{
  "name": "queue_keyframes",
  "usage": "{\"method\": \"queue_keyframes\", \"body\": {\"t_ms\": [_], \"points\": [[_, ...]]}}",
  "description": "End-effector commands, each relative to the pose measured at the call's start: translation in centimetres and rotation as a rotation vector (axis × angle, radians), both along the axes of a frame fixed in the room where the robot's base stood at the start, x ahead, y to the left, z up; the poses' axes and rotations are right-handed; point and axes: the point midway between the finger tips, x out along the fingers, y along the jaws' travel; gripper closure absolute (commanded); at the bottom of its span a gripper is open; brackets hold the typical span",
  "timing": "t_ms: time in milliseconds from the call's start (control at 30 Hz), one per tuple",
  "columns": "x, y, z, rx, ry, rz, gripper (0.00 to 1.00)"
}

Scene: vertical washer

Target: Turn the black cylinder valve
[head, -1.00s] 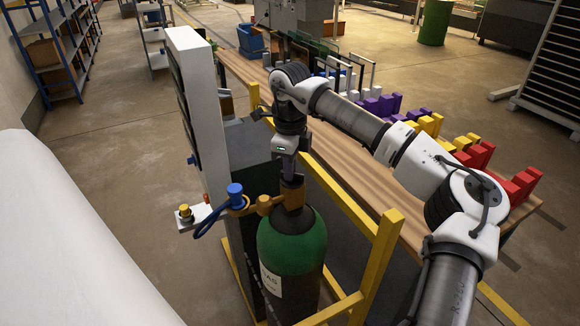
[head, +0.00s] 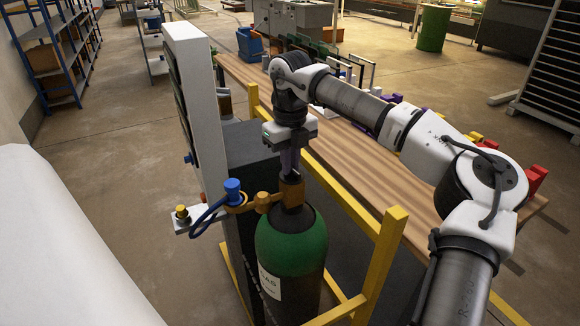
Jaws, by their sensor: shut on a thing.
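The green and black gas cylinder (head: 293,245) stands upright inside a yellow frame, with a white label on its front. A brass fitting (head: 264,199) joins its neck to a blue-capped part and a blue hose on the left. My gripper (head: 290,172) points down over the top of the cylinder and is shut on the black valve at the top of the brass neck. The valve is mostly hidden by the fingers, so its angle cannot be told.
A grey-white upright panel (head: 196,110) stands just left of my gripper, with a dark cabinet behind the cylinder. The yellow frame post (head: 380,265) is close on the right. A wooden bench (head: 345,165) with coloured blocks runs behind my arm.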

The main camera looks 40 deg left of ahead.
Motion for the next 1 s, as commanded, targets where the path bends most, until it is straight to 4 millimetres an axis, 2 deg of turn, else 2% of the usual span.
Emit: {"method": "queue_keyframes", "body": {"t_ms": [600, 1000], "points": [[0.37, -0.15, 0.06, 0.004, -0.003, -0.579, 1.0], [0.51, -0.28, 0.16, 0.006, -0.003, -0.842, 1.0]]}}
